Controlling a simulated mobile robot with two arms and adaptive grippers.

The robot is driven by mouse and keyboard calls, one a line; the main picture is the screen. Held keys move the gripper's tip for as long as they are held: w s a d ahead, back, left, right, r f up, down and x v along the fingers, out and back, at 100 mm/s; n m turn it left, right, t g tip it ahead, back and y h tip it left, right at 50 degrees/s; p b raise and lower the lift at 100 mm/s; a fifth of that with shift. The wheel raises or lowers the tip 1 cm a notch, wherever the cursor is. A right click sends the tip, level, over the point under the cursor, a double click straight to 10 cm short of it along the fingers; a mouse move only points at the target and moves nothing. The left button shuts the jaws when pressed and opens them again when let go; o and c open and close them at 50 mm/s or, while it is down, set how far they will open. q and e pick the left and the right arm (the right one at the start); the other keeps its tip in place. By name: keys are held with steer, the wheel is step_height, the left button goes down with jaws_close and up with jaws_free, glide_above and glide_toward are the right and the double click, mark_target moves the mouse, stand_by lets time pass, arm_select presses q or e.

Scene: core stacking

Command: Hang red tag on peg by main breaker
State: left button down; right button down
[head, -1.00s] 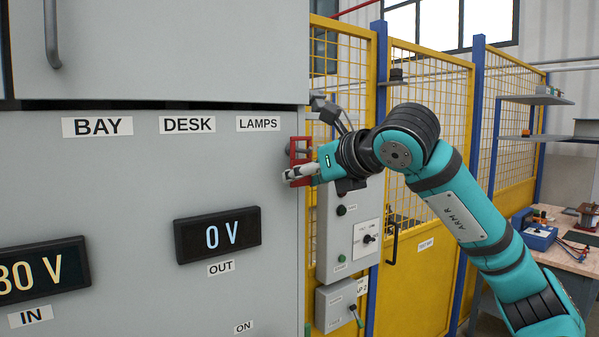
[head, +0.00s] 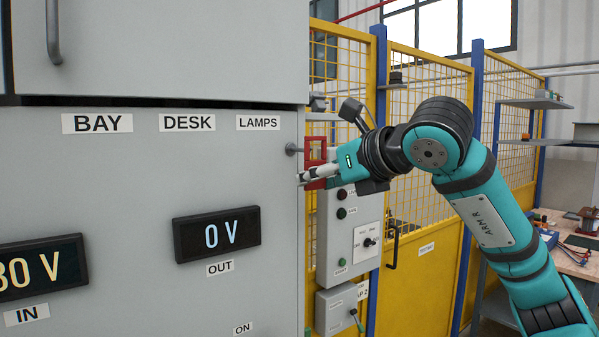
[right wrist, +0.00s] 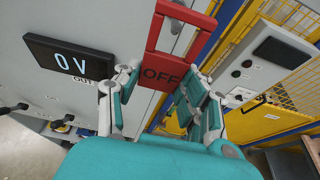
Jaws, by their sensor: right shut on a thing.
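The red tag (head: 317,157) has an open frame at its top. In the right wrist view its lower plate (right wrist: 163,76) reads OFF. My right gripper (head: 304,178) is shut on the tag and holds it upright near the cabinet's right edge. In the right wrist view a gripper finger (right wrist: 120,92) is left of the plate and the other is right of it. A grey peg (head: 291,149) sticks out below the LAMPS label, just left of the tag in the head view. A grey rounded shape shows through the tag's frame in the wrist view; I cannot tell whether the peg is inside it. The main breaker is not clearly seen. My left gripper is not in view.
The grey cabinet (head: 120,185) fills the left, with a 0 V display (head: 217,234) on its front. A grey control box (head: 346,235) hangs beyond the tag on a yellow mesh fence (head: 425,270). A workbench (head: 570,258) stands at the far right.

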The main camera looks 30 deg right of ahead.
mark_target(317, 184)
steer(key=shift+s+d+b, duration=0.1)
steer(key=shift+s+b, duration=0.25)
steer(key=shift+s, duration=1.15)
steer(key=shift+f, duration=0.1)
stand_by(1.1)
